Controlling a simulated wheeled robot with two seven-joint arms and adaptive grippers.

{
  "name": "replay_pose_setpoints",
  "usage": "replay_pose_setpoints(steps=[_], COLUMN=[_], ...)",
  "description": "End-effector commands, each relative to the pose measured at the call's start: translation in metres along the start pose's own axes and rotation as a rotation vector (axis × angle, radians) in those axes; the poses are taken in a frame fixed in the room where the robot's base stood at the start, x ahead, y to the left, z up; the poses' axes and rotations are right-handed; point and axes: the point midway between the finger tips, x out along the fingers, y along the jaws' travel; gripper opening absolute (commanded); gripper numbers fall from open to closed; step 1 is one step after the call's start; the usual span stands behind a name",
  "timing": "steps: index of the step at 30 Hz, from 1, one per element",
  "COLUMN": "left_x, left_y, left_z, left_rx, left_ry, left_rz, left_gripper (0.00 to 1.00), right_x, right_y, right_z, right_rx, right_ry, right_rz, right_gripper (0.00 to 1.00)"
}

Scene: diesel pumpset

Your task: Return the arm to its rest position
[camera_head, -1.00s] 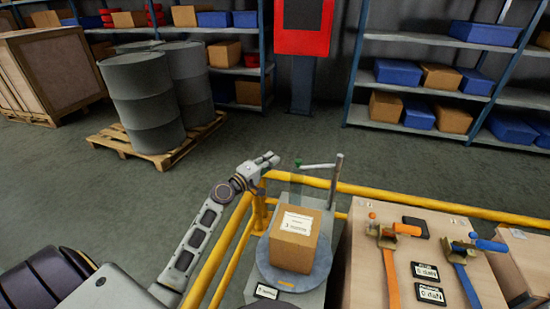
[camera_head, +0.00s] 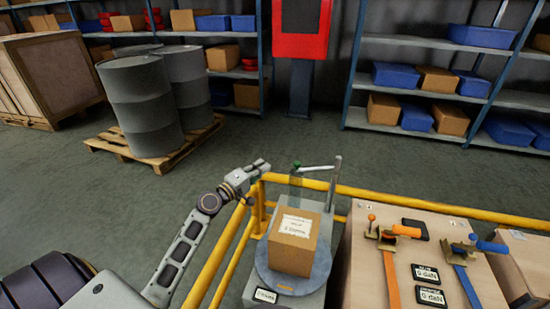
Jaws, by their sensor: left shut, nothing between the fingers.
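My left arm (camera_head: 180,252) comes in from the lower left. Its gripper (camera_head: 262,167) is shut and empty. It shows just left of the green-tipped post on the machine, above the corner of the yellow railing in the picture. A cardboard box (camera_head: 295,241) with a white label sits on the round grey turntable (camera_head: 320,275). The gripper is apart from the box. My right gripper is not in view.
Yellow railing (camera_head: 400,193) runs around the station. Grey drums (camera_head: 140,105) stand on a pallet (camera_head: 165,158). Open floor lies left of the railing.

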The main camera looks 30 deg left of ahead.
Motion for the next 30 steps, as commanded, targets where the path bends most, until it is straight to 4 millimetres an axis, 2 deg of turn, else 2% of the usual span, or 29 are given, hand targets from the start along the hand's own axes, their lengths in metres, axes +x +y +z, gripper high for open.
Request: replay_pose_setpoints(steps=[6, 13, 30], left_x=[0.000, 0.001, 0.004], left_y=[0.000, 0.010, 0.067], left_z=[0.000, -0.002, -0.011], left_rx=[0.000, 0.000, 0.000], left_ry=[0.000, 0.000, 0.000], left_rz=[0.000, 0.000, 0.000], left_gripper=[0.00, 0.00, 0.00], right_x=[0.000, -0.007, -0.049], right_y=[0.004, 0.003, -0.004], right_z=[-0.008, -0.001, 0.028], right_rx=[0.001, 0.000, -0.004], right_ry=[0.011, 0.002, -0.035], right_rz=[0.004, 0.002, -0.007], right_gripper=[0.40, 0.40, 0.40])
